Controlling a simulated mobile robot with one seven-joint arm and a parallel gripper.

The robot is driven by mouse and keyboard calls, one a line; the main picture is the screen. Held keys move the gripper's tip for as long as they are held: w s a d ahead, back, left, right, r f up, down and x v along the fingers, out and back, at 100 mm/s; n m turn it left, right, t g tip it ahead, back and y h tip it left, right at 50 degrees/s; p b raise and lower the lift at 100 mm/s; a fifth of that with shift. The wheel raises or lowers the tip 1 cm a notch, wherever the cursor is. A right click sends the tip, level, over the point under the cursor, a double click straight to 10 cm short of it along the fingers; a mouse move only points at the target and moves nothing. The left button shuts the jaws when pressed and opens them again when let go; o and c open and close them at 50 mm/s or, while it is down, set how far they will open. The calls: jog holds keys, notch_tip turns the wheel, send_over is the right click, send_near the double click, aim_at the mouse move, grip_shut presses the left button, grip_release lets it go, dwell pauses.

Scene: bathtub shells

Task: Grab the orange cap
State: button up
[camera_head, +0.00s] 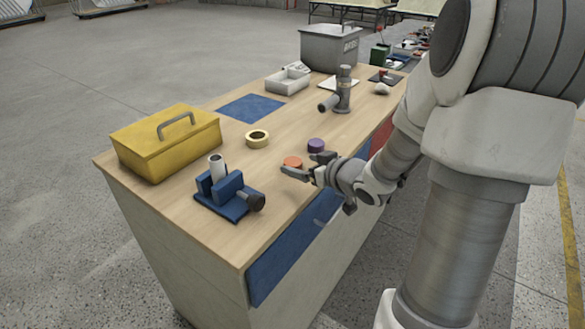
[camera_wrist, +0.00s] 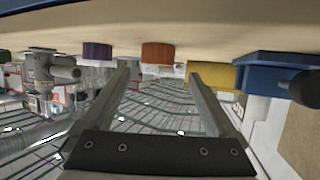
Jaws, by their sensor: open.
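The orange cap (camera_head: 292,161) is a short round disc on the wooden workbench, near its front right edge. In the wrist view the orange cap (camera_wrist: 158,53) shows beyond and between my fingers, with the bench at the top of the picture. My gripper (camera_head: 300,168) is open and empty, low over the bench beside the cap; its fingers also show in the wrist view (camera_wrist: 157,78). The fingers appear short of the cap and not around it. Whether a fingertip touches it I cannot tell.
A purple cap (camera_head: 316,145) stands close behind the orange one. A tape roll (camera_head: 257,139), a blue vise (camera_head: 228,193) and a yellow toolbox (camera_head: 165,143) stand to the left. A grey tool (camera_head: 343,95) stands farther back. Bare wood lies between the vise and orange cap.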

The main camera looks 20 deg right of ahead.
aim_at(293, 162)
jog(key=b+x, duration=0.1)
jog(key=x, duration=0.1)
jog(key=b+x, duration=0.1)
jog(key=x, duration=0.1)
jog(key=shift+d+f, duration=0.1)
jog(key=shift+f, duration=0.25)
jog(key=shift+w+f, duration=0.1)
jog(key=shift+w, duration=0.5)
jog(key=c, duration=1.3)
jog(key=shift+c, duration=0.2)
